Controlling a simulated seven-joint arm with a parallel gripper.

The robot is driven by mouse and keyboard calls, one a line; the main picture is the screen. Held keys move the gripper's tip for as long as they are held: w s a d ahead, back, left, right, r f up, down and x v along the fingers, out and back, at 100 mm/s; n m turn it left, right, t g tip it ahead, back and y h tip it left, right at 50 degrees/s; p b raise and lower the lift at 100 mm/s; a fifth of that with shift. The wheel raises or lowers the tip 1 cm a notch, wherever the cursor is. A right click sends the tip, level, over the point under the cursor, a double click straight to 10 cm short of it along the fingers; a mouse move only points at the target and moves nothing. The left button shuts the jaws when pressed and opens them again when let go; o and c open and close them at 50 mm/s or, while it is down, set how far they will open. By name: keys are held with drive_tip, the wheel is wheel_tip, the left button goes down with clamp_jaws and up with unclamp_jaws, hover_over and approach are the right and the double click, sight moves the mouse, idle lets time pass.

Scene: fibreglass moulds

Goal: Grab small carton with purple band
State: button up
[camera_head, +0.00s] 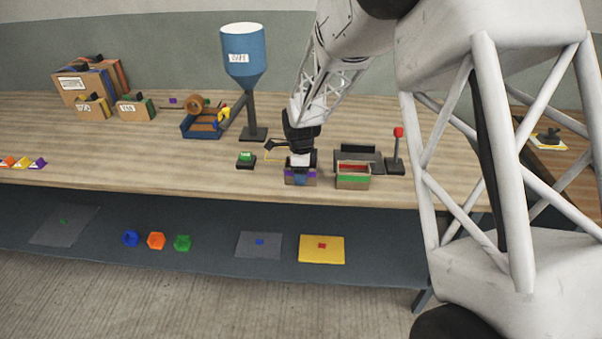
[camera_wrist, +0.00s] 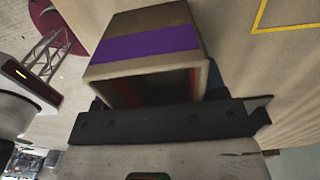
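The small carton with the purple band (camera_head: 289,174) stands at the table's front edge, left of a similar carton with a green band. In the wrist view the purple-banded carton (camera_wrist: 150,46) fills the upper middle, its open end facing the camera. My gripper (camera_head: 300,172) is down at this carton, with a blue finger in front of its front face. In the wrist view, a small blue part shows at the carton's right side, mostly hidden behind it. The other finger is hidden, so I cannot tell whether the gripper grips the carton.
The green-banded carton (camera_head: 352,181) stands close on the right. A dark grey holder (camera_head: 362,155) and a red-topped post (camera_head: 397,148) are behind it. A small black block with a green top (camera_head: 246,160) is to the left. A blue hopper (camera_head: 244,65) stands farther back.

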drive_tip(key=c, duration=0.4)
drive_tip(key=shift+r, duration=0.15)
drive_tip(key=shift+r, duration=1.4)
drive_tip(key=shift+s+r, duration=0.2)
drive_tip(key=shift+r, duration=0.1)
drive_tip(key=s+d, duration=0.1)
drive_tip(key=s, duration=0.4)
drive_tip(key=s+d+r, duration=0.1)
drive_tip(key=s+d, duration=0.1)
drive_tip(key=s, duration=0.3)
drive_tip(key=s+d, duration=0.2)
drive_tip(key=s, duration=0.2)
drive_tip(key=shift+s+r, duration=0.2)
drive_tip(key=shift+s, duration=0.2)
